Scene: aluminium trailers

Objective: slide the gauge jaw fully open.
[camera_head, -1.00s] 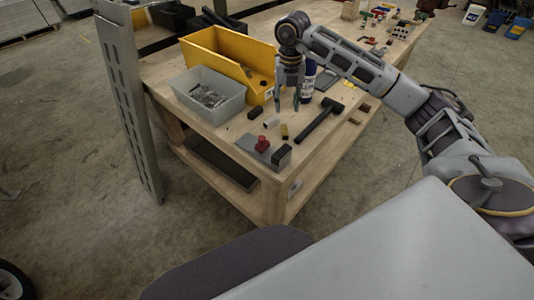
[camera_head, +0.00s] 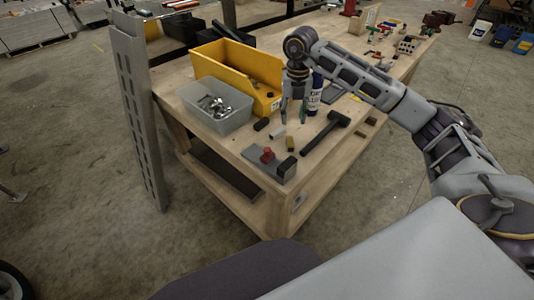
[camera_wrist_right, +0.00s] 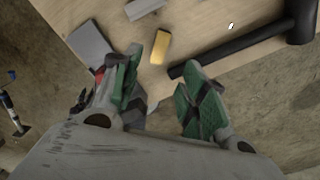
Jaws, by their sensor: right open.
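The gauge (camera_head: 250,155) appears to be the flat grey plate with a red knob (camera_head: 267,155) and a dark block (camera_head: 287,169) at the bench's near corner. My right gripper (camera_head: 293,118) points down above the bench, behind the gauge and apart from it. In the right wrist view my right gripper (camera_wrist_right: 165,82) is open with green finger pads and nothing between them. A grey plate (camera_wrist_right: 88,42), likely the gauge, shows beyond the left finger, which partly hides a red part. My left gripper is not in view.
Near the gauge lie a black hammer (camera_head: 326,132), a yellow block (camera_head: 290,144) and small dark pieces. A grey bin (camera_head: 215,112) of metal parts, a yellow bin (camera_head: 262,65) and a blue bottle (camera_head: 314,98) stand behind. A slotted metal post (camera_head: 139,120) rises left of the bench.

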